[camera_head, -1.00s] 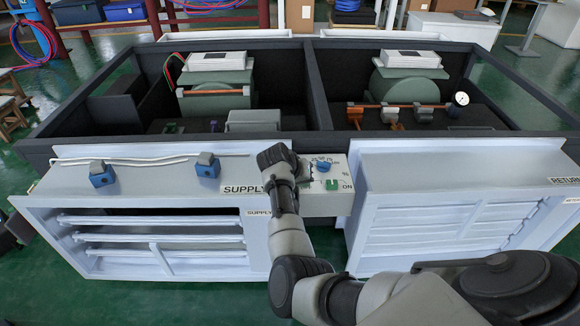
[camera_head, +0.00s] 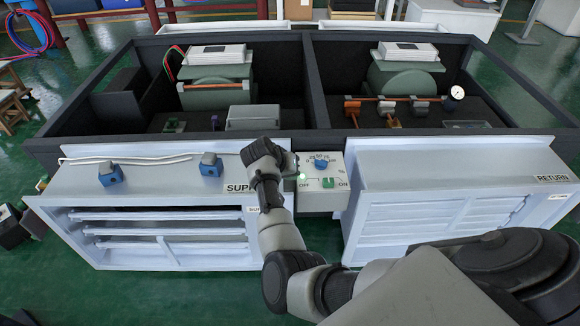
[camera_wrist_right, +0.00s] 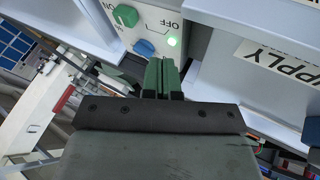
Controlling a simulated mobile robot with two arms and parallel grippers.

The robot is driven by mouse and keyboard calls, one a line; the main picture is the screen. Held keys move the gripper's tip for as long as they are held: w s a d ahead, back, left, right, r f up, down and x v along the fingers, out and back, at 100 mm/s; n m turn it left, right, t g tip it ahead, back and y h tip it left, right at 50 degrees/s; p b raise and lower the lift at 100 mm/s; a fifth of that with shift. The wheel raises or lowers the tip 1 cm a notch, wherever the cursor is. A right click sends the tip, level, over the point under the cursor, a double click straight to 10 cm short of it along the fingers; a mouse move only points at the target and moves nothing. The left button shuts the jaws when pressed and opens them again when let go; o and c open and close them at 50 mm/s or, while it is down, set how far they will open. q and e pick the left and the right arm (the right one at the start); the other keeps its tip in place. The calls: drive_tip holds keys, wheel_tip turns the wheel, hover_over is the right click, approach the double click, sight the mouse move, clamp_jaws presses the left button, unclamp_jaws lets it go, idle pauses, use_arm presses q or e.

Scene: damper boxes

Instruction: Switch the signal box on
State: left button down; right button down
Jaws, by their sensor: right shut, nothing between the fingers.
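The signal box (camera_head: 312,200) is a small white box on the front between the two vent panels. It has a blue knob (camera_head: 321,164), a green switch (camera_head: 328,182) between OFF and ON labels, and a lit green light (camera_head: 302,176). The right wrist view shows the green switch (camera_wrist_right: 125,15), the blue knob (camera_wrist_right: 144,47) and the glowing light (camera_wrist_right: 172,41). My right gripper (camera_wrist_right: 162,68) is shut and empty, with its green fingertips close to the panel; contact cannot be judged. In the head view my right arm hides its fingers. My left gripper is not in view.
The SUPPLY vent panel (camera_head: 150,193) with two blue-grey actuators (camera_head: 110,174) stands left of the box, and the RETURN vent panel (camera_head: 450,195) stands right. Behind is a dark open-topped frame (camera_head: 310,90) holding green machines, copper pipe and a gauge (camera_head: 457,92).

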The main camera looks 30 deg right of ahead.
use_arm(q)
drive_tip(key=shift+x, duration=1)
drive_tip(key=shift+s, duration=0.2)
